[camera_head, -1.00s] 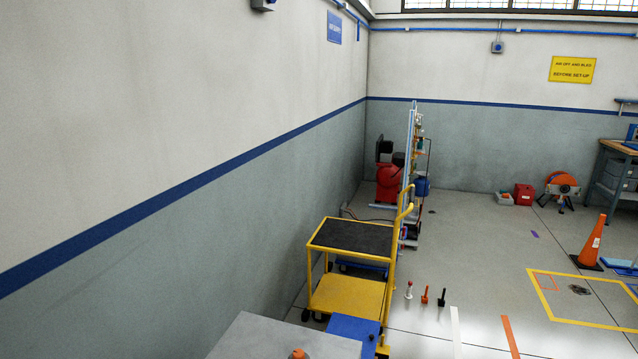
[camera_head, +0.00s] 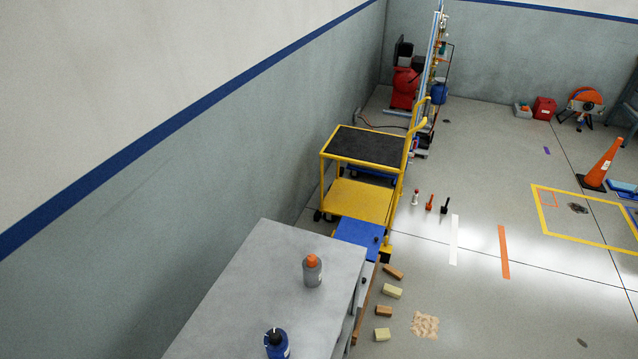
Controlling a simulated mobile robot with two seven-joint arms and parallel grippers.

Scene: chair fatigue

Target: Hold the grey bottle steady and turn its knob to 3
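A grey bottle (camera_head: 312,273) stands upright on a grey table (camera_head: 250,268), near its right edge. Its knob (camera_head: 311,261) is an orange cap on top. I cannot read any numbers on the knob from here. Neither of my grippers shows in the head view, so nothing is seen touching the bottle.
A blue bottle (camera_head: 277,346) with a black top stands nearer on the same table. A yellow cart (camera_head: 362,200) with a black top is beyond the table. Several small blocks (camera_head: 392,291) lie on the floor right of the table. The wall runs along the left.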

